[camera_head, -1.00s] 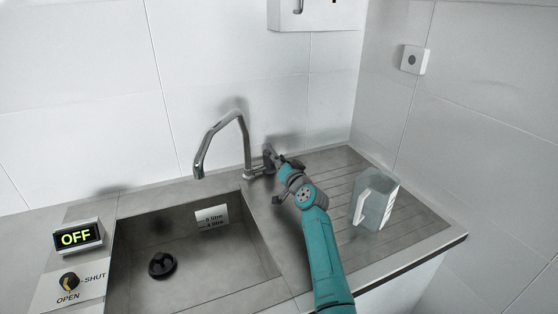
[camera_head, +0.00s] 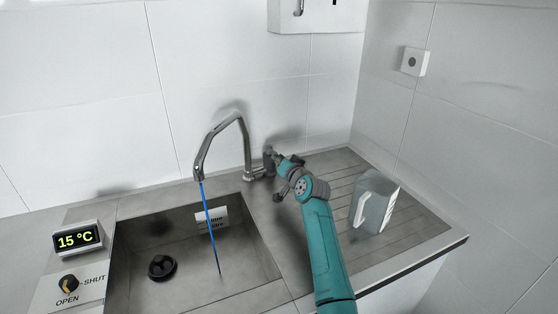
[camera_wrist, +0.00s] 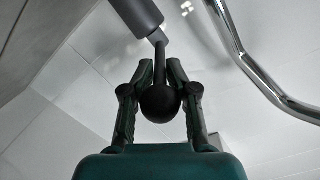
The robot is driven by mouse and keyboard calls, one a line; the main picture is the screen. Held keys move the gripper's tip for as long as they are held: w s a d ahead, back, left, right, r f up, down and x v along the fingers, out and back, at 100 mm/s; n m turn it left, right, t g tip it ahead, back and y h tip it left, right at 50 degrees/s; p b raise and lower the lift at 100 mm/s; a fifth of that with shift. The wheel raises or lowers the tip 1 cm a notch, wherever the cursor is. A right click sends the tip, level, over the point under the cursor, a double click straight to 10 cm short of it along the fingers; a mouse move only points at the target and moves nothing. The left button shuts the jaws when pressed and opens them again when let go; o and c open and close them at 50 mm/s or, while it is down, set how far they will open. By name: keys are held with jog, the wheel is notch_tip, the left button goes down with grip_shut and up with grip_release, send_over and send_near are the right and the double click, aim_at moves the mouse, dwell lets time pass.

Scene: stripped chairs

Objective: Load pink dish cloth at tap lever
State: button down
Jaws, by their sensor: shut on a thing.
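The chrome tap (camera_head: 243,135) stands behind the sink, and a thin blue stream (camera_head: 210,225) runs from its spout into the basin. In the wrist view, my gripper (camera_wrist: 160,78) is shut on the tap lever (camera_wrist: 160,103), its fingers on both sides of the dark ball at the end of the lever's rod. In the head view, my gripper (camera_head: 281,164) is at the tap's right side and hides most of the lever. No pink dish cloth shows in either view.
The sink (camera_head: 185,280) has a black drain plug (camera_head: 162,267) and a litre label. A display (camera_head: 78,239) reads 15 °C, above an OPEN/SHUT knob (camera_head: 68,284). A clear jug (camera_head: 374,203) stands on the ribbed drainer (camera_head: 420,225), right of my arm.

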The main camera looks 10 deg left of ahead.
jog(key=shift+f, duration=0.15)
jog(key=c, duration=1.3)
grip_release()
jog(key=shift+s, duration=0.1)
jog(key=shift+o, duration=0.5)
jog(key=shift+d, duration=0.1)
jog(key=shift+s+r, duration=0.1)
jog(key=shift+r, duration=0.1)
jog(key=v, duration=1.2)
jog(key=shift+f, duration=0.15)
